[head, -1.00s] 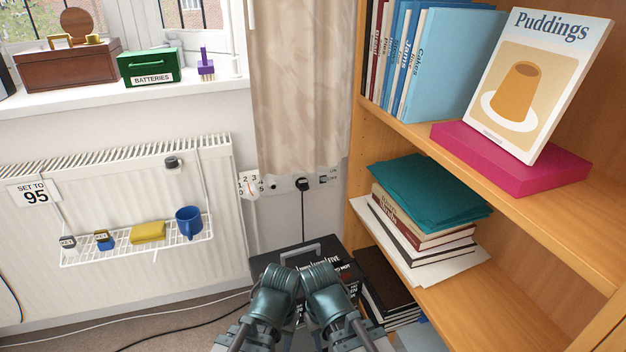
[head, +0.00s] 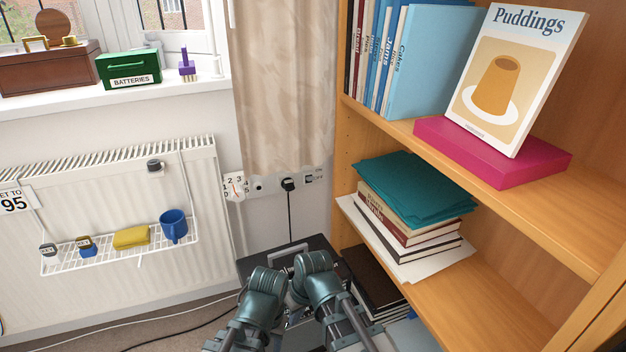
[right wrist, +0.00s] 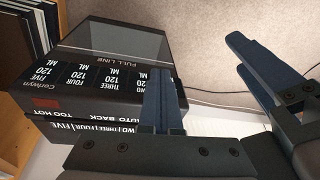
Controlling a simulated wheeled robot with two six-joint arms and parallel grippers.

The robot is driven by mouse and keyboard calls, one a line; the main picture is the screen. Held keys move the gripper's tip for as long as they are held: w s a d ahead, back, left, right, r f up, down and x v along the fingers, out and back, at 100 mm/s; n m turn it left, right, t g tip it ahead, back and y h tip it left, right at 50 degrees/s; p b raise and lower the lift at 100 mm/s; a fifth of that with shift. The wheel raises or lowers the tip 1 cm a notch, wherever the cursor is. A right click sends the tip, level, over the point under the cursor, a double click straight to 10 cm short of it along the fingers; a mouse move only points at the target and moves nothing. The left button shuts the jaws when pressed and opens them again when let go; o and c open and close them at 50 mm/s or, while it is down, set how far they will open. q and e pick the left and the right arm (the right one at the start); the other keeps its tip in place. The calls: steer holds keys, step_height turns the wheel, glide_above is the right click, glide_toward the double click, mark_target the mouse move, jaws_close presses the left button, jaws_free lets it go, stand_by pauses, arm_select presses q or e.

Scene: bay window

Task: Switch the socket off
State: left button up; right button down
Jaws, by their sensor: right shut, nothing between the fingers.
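The socket (head: 273,186) is a pale plate low on the wall between the radiator and the bookcase. A black plug (head: 288,184) sits in it, its cord hanging down. Beside the plug to the right is a small dark switch (head: 309,180) with tiny ON/OFF lettering; its position is too small to tell. My right gripper (head: 297,308) is low in the head view, well below the socket, shut and empty, its tips mostly hidden by my arms. Blue fingers show in the right wrist view above a black box. My left arm is beside it; its jaws cannot be made out.
The black box (head: 262,262) with printed labels (right wrist: 100,85) stands on the floor under the socket. The bookcase (head: 345,150) closes the right side, with books and papers on its shelves. The radiator (head: 110,200) with a wire rack is at left. A curtain (head: 285,90) hangs above the socket.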

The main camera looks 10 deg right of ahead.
steer(key=w+a+r+t+y, duration=0.1)
steer(key=w, duration=0.3)
steer(key=w+a+r+n+t+y+b, duration=0.1)
steer(key=w, duration=0.4)
steer(key=w+a+r+t+y, duration=0.1)
steer(key=w+t+y, duration=0.1)
steer(key=w, duration=0.2)
steer(key=shift+w+a+r, duration=0.2)
steer(key=shift+a, duration=0.05)
steer(key=w+r+t, duration=0.1)
steer(key=w, duration=0.2)
steer(key=w+d+r+t+y+b, duration=0.1)
steer(key=w, duration=0.1)
steer(key=w+d+r+t, duration=0.1)
steer(key=w+r, duration=0.1)
steer(key=w, duration=0.1)
steer(key=shift+w+r+t+y+b, duration=0.1)
steer(key=shift+w+t+y+b, duration=0.2)
steer(key=shift+t+b, duration=0.1)
steer(key=w+d+r+m+t+b, duration=0.1)
steer(key=w+d+r+t, duration=0.35)
steer(key=w, duration=0.25)
steer(key=m+t+h, duration=0.3)
glide_toward(309, 178)
steer(key=shift+s+d+r+g+b, duration=0.2)
steer(key=shift+s+d+r, duration=0.15)
steer(key=shift+r, duration=0.15)
steer(key=shift+s+d+r+g+b, duration=0.1)
steer(key=shift+s+d+r+b, duration=0.05)
steer(key=shift+s+d+r, duration=0.3)
